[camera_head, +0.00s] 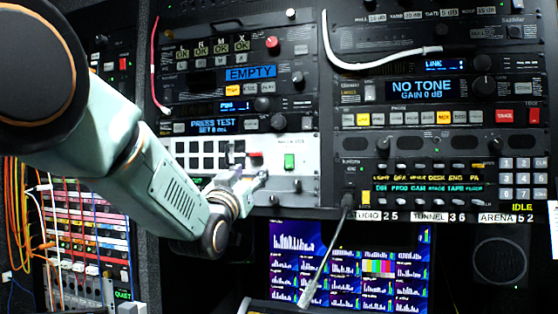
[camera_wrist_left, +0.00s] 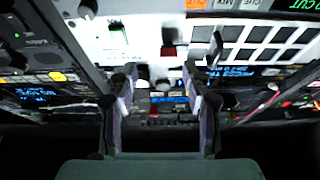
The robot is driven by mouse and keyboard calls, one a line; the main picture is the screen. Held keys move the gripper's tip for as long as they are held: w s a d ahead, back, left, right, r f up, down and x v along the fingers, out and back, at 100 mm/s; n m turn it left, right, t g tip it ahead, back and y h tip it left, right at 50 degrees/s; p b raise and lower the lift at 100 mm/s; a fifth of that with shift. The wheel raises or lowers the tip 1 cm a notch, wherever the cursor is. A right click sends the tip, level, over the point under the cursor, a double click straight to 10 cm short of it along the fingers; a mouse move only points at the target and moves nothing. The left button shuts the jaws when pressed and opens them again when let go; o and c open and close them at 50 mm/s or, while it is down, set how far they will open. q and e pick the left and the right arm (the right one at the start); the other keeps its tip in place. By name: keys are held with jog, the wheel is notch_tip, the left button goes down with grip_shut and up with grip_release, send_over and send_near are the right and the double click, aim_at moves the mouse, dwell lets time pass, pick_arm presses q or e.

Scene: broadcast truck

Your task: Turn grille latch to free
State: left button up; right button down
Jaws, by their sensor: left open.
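I cannot tell for certain which part is the grille latch. A white panel (camera_head: 300,150) in the rack carries black square keys (camera_head: 205,155), a red-topped lever (camera_head: 255,155) and a green switch (camera_head: 290,161). My left gripper (camera_head: 256,182) is in front of the lower part of this panel. In the left wrist view its two fingers (camera_wrist_left: 158,85) are apart with nothing seen between them. The red part (camera_wrist_left: 168,50) and the green switch (camera_wrist_left: 116,28) show beyond the fingertips. Contact with the panel cannot be told. My right gripper is not in view.
A monitor (camera_head: 345,265) sits below the panel, with a grey gooseneck stalk (camera_head: 327,255) in front of it. A round speaker grille (camera_head: 499,261) is at lower right. Patch cables (camera_head: 60,235) hang at the left. A white cable (camera_head: 375,62) loops across the upper rack.

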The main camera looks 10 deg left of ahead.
aim_at(252, 155)
pick_arm(q)
jog(key=shift+w+a+r+p, duration=1.05)
jog(key=shift+w+r, duration=0.1)
jog(key=shift+r, duration=0.05)
jog(key=w, duration=0.1)
jog(key=w+d+p, duration=0.1)
jog(key=w, duration=0.2)
jog(key=shift+d+r, duration=0.25)
jog(key=shift+r, duration=0.15)
jog(key=shift+a+r, duration=0.1)
jog(key=shift+a, duration=0.25)
jog(key=shift+s+a, duration=0.2)
jog(key=shift+s, duration=0.05)
jog(key=shift+w+d, duration=0.4)
jog(key=shift+d, duration=0.15)
jog(key=c, duration=0.5)
jog(key=shift+s+a, duration=0.1)
jog(key=shift+a, duration=0.25)
jog(key=shift+c, duration=2.2)
jog(key=shift+d, duration=0.15)
grip_shut()
